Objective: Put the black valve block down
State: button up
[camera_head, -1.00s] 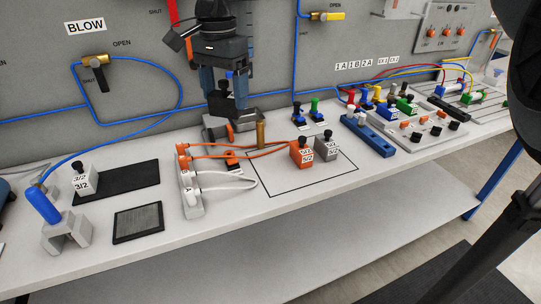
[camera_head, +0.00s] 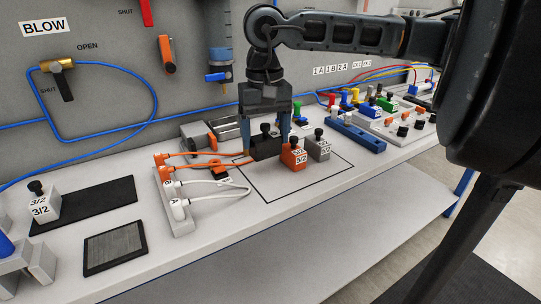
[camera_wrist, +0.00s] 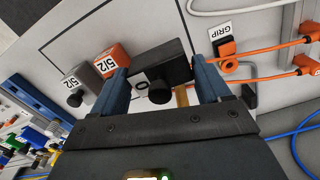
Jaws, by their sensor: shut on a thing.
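The black valve block (camera_head: 264,150) is between the two blue fingers of my gripper (camera_head: 264,142), which is shut on it. In the wrist view the block (camera_wrist: 172,62) shows its black knob and a white label, with a finger of my gripper (camera_wrist: 160,85) on each side. The block is low over the back part of the black-outlined square (camera_head: 325,178) on the bench; I cannot tell whether it touches the surface. An orange 5/2 block (camera_head: 293,158) stands just to its right in the head view, and a grey 5/2 block (camera_head: 318,150) beyond that.
A white manifold (camera_head: 178,215) with orange and white hoses lies left of the square. A grey cylinder (camera_head: 205,134) is behind it. A blue rail (camera_head: 358,136) stands to the right. The front part of the square is clear.

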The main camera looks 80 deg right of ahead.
aim_at(266, 152)
jog(key=shift+f, duration=2.45)
jog(key=shift+f, duration=0.2)
jog(key=o, duration=0.9)
jog(key=shift+r, duration=0.2)
jog(key=shift+r, duration=0.15)
notch_tip(266, 152, up, 12)
jog(key=shift+f, duration=0.15)
